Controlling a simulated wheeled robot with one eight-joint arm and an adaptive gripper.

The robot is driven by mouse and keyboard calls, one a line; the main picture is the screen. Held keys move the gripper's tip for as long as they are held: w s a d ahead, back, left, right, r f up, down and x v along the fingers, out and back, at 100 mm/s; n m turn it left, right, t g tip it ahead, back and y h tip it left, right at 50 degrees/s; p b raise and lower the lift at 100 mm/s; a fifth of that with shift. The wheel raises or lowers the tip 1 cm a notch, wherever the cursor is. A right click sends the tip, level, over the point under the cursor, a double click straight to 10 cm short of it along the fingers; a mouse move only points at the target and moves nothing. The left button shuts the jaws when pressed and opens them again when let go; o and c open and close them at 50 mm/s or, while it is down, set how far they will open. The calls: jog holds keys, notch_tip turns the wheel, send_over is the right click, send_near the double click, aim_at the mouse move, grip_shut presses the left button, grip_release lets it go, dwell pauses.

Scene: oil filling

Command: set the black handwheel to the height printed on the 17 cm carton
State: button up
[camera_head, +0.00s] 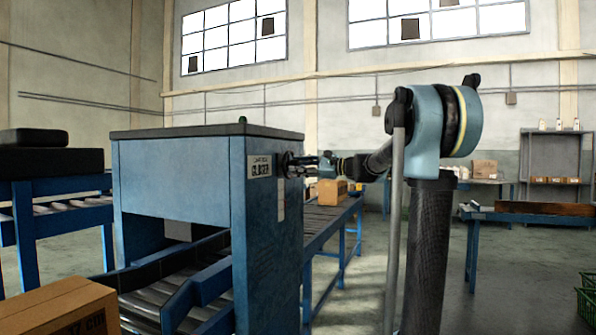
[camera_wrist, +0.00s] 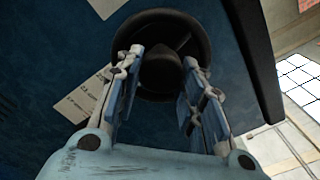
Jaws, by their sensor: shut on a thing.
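The black handwheel (camera_head: 287,165) sits on the right side of the blue machine (camera_head: 205,170). In the wrist view the handwheel (camera_wrist: 162,68) shows as a dark round rim with a knob-like hub in the middle. My gripper (camera_head: 322,164) reaches it from the right. In the wrist view my gripper's fingers (camera_wrist: 163,88) lie on either side of the hub and are shut on the handwheel. A carton (camera_head: 62,310) at the lower left bears print ending in "cm"; its number is partly cut off.
A pale label (camera_head: 259,166) is beside the handwheel; a paper strip (camera_wrist: 85,100) shows in the wrist view. A roller conveyor (camera_head: 330,222) runs behind the machine with another carton (camera_head: 330,191) on it. A bench (camera_head: 530,216) and green crates (camera_head: 586,305) stand right. Floor between is open.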

jog(key=n, duration=1.2)
jog(key=shift+d+r, duration=0.1)
jog(key=shift+d, duration=0.05)
jog(key=shift+n, duration=0.3)
jog(key=o, duration=1.1)
jog(key=shift+w, duration=0.1)
jog(key=shift+c, duration=0.2)
jog(key=v, duration=1.2)
